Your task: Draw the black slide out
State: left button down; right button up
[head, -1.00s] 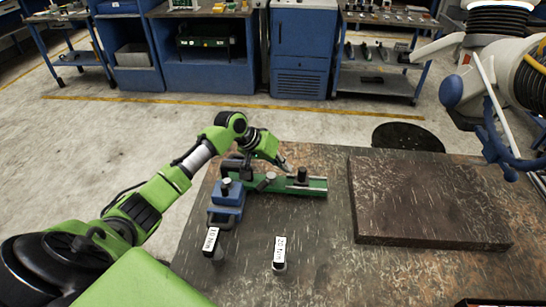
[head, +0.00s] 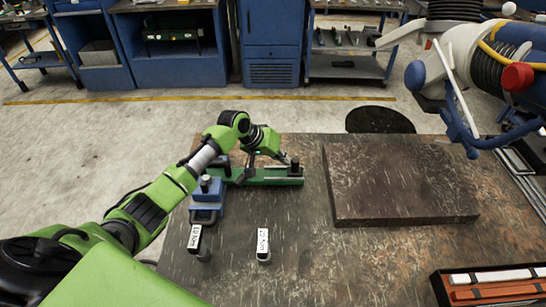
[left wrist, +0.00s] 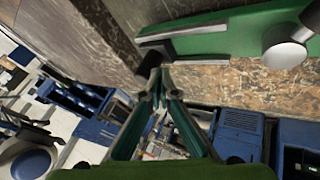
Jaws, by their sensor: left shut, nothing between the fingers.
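The green fixture (head: 272,182) lies along the back left of the bench, with black parts on top. One short black post (head: 295,166) stands near its right end. In the left wrist view, the green body (left wrist: 222,42) has grey rails and a small dark block (left wrist: 151,57) at the rail end. I cannot tell for certain which black part is the slide. My left gripper (head: 286,160) is over the fixture close to the post. Its fingertips (left wrist: 160,72) are together, empty, beside the dark block; contact is unclear. My right gripper is not in view.
A blue block (head: 207,196) joins the fixture's left end. Two labelled pieces (head: 195,238) (head: 263,245) stand in front. A thick dark slab (head: 400,185) lies right, and a tray (head: 440,290) front right. A white and blue machine (head: 470,75) overhangs the right side.

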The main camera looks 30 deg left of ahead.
pick_arm(q)
jog(key=shift+d, duration=0.2)
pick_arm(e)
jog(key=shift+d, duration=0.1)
pick_arm(q)
jog(key=shift+r, duration=0.1)
jog(key=v, duration=1.2)
jog(key=shift+a, duration=0.15)
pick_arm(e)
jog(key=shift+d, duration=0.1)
pick_arm(q)
jog(key=shift+w, duration=0.1)
